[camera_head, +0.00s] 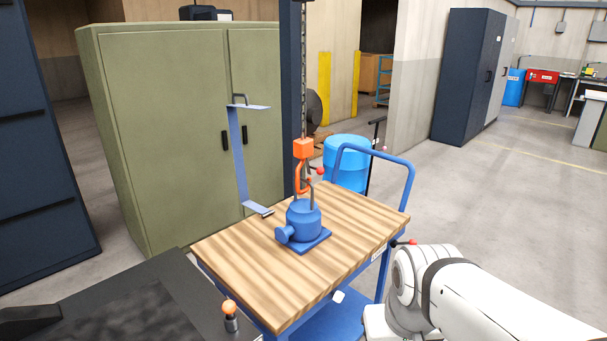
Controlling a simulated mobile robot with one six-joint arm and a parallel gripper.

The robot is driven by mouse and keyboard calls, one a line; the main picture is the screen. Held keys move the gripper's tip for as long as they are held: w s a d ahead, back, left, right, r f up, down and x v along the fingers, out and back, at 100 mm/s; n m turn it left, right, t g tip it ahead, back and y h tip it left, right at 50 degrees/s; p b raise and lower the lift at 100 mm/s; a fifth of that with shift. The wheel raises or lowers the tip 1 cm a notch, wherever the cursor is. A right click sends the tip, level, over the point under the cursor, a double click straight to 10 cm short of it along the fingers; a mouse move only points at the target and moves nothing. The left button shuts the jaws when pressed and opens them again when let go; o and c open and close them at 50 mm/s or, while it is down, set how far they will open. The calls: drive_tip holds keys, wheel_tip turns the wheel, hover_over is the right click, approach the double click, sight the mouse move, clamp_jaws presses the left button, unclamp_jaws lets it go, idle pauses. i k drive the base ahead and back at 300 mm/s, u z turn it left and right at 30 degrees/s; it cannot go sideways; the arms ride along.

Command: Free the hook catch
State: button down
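An orange hook block (303,149) hangs on a chain (303,80) above a wooden-topped cart (245,247). Its orange hook (298,180) hangs down to a blue round fitting with a square base (302,220) on the cart top. Grey uprights rise from the fitting beside the hook. A small red knob (320,170) shows just right of the hook; I cannot tell whether it belongs to the catch. The catch itself is too small to make out. My white arm is at the lower right, apart from the hook. My gripper is not in view.
A blue handle rail (408,180) rises at the cart's right end. A blue drum (346,160) is behind; a green cabinet (165,130) is at the left. The floor at the right is clear.

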sight(320, 171)
drive_tip(key=u, duration=0.05)
drive_tip(key=i, duration=0.9)
drive_tip(key=z, duration=0.05)
